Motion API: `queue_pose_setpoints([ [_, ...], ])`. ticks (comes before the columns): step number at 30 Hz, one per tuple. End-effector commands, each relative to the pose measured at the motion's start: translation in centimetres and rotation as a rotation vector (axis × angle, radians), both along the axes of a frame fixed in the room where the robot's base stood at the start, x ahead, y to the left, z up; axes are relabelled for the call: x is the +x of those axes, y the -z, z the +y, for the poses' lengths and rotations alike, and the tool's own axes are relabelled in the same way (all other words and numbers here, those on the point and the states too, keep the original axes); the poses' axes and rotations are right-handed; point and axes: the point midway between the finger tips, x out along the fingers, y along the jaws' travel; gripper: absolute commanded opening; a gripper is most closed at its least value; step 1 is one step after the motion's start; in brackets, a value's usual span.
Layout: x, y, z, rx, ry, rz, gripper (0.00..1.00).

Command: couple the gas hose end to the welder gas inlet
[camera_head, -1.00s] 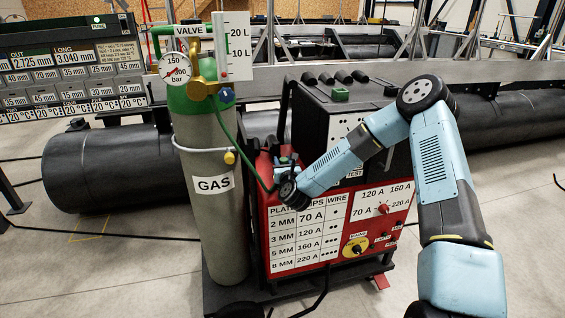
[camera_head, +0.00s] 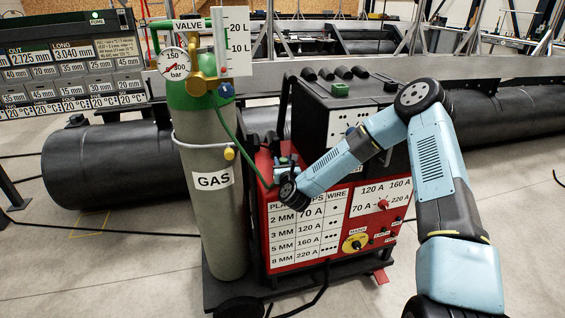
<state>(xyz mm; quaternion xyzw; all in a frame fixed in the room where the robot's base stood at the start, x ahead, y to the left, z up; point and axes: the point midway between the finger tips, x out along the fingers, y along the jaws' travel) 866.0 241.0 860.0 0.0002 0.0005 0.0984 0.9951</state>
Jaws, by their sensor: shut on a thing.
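The red-fronted welder (camera_head: 350,205) stands on a dark cart, with a plate/amps/wire chart and a yellow mains switch on its face. The green gas hose (camera_head: 231,136) runs down from the brass regulator on the gas cylinder (camera_head: 214,225) to my gripper. My gripper (camera_head: 283,163) is at the welder's upper left front corner, shut on the hose end. The hose end itself is hidden by the gripper and wrist. I cannot make out the gas inlet, nor tell whether the hose end touches it.
A pressure gauge (camera_head: 174,64) and a flow scale (camera_head: 232,42) sit atop the cylinder. A display board (camera_head: 70,65) is at left. Black cables run on the floor, and a cart wheel (camera_head: 240,307) is at the front.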

Motion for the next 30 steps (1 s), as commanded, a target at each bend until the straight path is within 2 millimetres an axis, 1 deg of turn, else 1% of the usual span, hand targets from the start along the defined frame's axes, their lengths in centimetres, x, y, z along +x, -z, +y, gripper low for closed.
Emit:
queue_pose_setpoints([
  [13,0.0,0.91,0.02,0.0,-0.001,0.0,0.06],
  [14,0.0,0.91,0.02,0.0,-0.001,-0.001,0.4],
  [15,0.0,0.88,0.02,0.0,-0.001,-0.001,0.44],
  [23,0.0,0.9,0.01,0.0,0.0,0.0,0.69],
  [30,-0.05,0.93,0.0,0.0,-0.001,0.001,0.69],
])
